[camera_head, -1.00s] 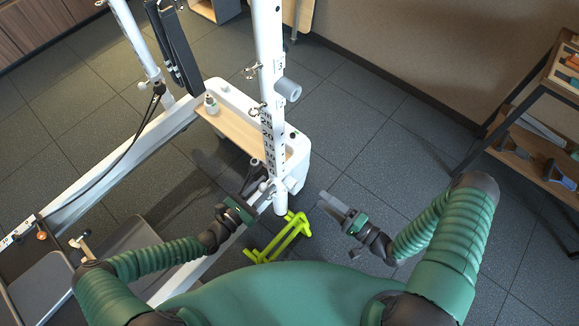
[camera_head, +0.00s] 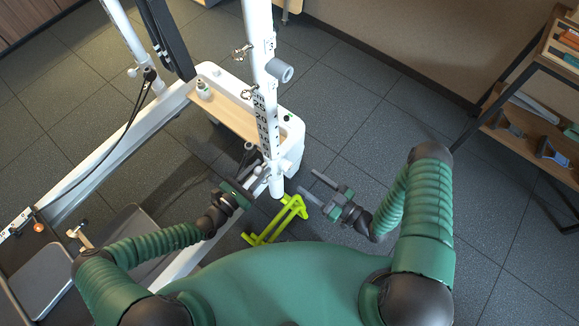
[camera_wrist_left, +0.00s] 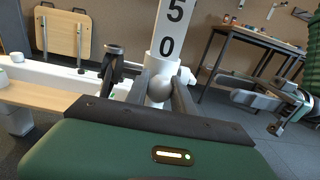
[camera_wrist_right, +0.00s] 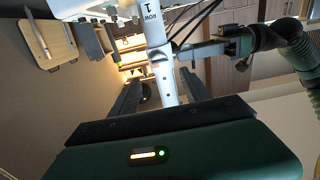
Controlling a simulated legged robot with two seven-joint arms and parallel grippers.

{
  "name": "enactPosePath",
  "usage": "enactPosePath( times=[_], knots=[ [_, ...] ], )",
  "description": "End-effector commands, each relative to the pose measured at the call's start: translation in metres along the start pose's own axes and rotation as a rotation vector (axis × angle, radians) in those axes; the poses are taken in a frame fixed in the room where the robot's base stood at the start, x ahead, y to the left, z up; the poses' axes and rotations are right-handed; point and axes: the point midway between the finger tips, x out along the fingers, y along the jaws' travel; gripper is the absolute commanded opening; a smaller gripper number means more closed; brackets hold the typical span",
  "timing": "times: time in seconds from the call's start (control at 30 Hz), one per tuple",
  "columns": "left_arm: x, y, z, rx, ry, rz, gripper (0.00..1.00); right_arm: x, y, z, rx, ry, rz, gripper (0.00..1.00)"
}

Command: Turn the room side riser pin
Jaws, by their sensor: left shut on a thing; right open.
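The white riser post (camera_head: 259,60) with black number marks stands upright in the middle of the head view. My left gripper (camera_head: 262,181) is at the post's lower end. In the left wrist view, its fingers (camera_wrist_left: 160,82) are shut on a rounded grey pin knob (camera_wrist_left: 160,89) in front of the post, below the "0" mark; the fingers hide its sides. My right gripper (camera_head: 306,186) is open and empty, right of the post base and apart from it. In the right wrist view, the post (camera_wrist_right: 160,65) shows beyond the spread fingers (camera_wrist_right: 160,88).
A lime-green frame (camera_head: 276,224) stands on the floor below the grippers. A white base with a wooden shelf (camera_head: 228,112) and a small bottle (camera_head: 203,90) lies behind. A dark shelf rack (camera_head: 510,135) stands at right. The floor between post and rack is clear.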

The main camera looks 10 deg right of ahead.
Motion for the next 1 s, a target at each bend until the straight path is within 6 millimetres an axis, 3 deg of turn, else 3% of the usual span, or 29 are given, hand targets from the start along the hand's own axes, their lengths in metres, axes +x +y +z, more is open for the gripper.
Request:
enactPosePath(
  times=[0.2, 0.33, 0.5, 0.7, 1.0],
  knots=[
    [0.0, 0.001, 0.002, 0.001, -0.004, 0.003, 0.0, 0.054, -0.001, -0.001, 0.001, 0.002, -0.003, 0.55],
    [0.0, 0.001, 0.002, 0.001, -0.004, 0.003, 0.0, 0.078, -0.001, 0.0, 0.002, 0.001, -0.002, 0.55],
    [0.0, 0.001, 0.002, 0.001, -0.004, 0.003, 0.0, 0.091, -0.001, 0.0, 0.004, 0.0, -0.001, 0.55],
    [0.0, 0.001, 0.002, 0.001, -0.004, 0.003, 0.0, 0.092, -0.001, 0.0, 0.004, 0.0, -0.001, 0.55],
    [0.0, 0.001, 0.002, 0.001, -0.004, 0.003, 0.0, 0.092, 0.0, 0.0, 0.004, 0.0, -0.001, 0.18]
  ],
)
